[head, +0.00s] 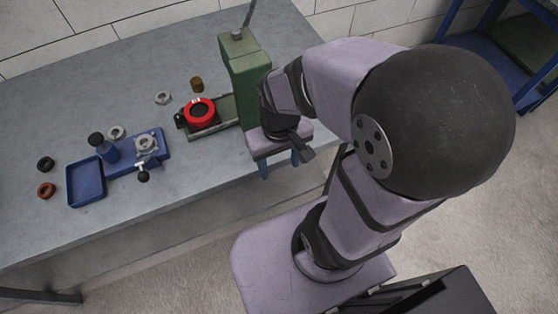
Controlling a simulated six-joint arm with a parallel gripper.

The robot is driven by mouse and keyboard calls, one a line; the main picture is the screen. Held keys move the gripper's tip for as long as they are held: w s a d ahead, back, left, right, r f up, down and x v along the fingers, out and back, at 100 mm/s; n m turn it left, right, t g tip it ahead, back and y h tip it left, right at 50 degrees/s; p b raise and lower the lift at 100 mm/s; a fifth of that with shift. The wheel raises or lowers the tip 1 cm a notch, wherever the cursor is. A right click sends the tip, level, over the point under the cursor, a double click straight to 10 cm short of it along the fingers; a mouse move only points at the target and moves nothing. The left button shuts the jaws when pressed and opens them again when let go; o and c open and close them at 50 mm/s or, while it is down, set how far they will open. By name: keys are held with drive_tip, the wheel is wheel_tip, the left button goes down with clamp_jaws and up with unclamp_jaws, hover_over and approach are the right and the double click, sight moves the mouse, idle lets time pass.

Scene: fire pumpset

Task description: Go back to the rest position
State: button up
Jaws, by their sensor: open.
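My gripper (279,167) points down just beyond the front edge of the grey workbench (120,218), in front of the green press column (245,75). Its two blue fingers are apart, with nothing seen between them. The gripper is clear of the parts on the bench. My arm covers part of the bench's right end and of the press column.
A red ring (200,111) sits on the press base (220,130). A blue fixture (140,160) and a blue tray (86,182) stand left. Several small rings and a brass cylinder (197,85) lie around. A blue frame (460,25) stands at the back right.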

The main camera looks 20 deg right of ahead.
wheel_tip(320, 180, up, 22)
drive_tip(key=p, duration=2.2)
wheel_tip(320, 180, down, 51)
drive_tip(key=b, duration=5.1)
drive_tip(key=shift+f, duration=0.15)
drive_tip(key=shift+c, duration=0.6)
